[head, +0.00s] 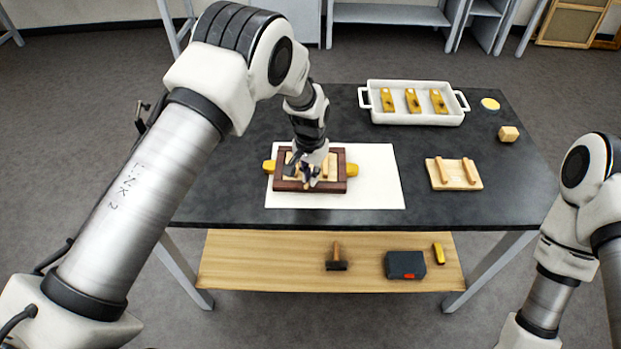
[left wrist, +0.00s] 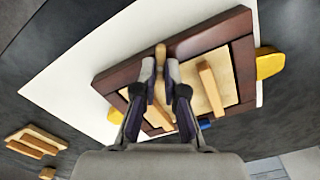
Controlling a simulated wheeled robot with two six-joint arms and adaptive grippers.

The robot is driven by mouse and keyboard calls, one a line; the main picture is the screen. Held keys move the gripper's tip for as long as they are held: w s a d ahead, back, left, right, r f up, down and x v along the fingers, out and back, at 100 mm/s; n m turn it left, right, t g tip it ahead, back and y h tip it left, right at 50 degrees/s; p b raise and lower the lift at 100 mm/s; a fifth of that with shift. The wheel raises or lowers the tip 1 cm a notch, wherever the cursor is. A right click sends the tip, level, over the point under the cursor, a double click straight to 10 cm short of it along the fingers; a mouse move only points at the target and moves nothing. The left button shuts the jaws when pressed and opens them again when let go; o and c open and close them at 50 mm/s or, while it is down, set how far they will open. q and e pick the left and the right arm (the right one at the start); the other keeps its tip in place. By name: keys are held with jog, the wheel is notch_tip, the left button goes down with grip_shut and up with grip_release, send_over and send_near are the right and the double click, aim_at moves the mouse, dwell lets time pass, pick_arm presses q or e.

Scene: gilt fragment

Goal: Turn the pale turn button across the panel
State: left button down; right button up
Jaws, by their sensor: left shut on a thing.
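A dark brown wooden frame (head: 282,185) lies flat on a white sheet, with a pale panel (left wrist: 225,93) inside it. A pale raised bar (left wrist: 209,87) stands on the panel. The pale turn button (left wrist: 161,54) shows as a small light piece between the fingertips, at the frame's edge in the left wrist view. My left gripper (head: 308,179) reaches down over the frame from above. It also shows in the left wrist view (left wrist: 160,68), shut on the turn button. The fingers hide part of the button and panel. My right gripper is outside the view.
Yellow blocks (head: 352,169) (left wrist: 269,64) stick out at the frame's ends. The white sheet (head: 380,185) has bare room right of the frame. A white tray (head: 417,117) holds yellow pieces. A second pale panel with two bars (head: 452,183) and a small block (head: 508,133) lie right.

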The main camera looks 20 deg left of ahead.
pick_arm(q)
jog(key=n, duration=0.3)
jog(key=n+b, duration=0.1)
jog(key=shift+s+a+f+n, duration=0.15)
jog(key=shift+f+n, duration=0.1)
jog(key=shift+n, duration=0.15)
dwell(0.4)
jog(key=c, duration=1.2)
grip_release()
jog(key=shift+c, duration=0.2)
jog(key=shift+w, duration=0.25)
notch_tip(320, 180, up, 12)
jog(key=shift+f, duration=0.1)
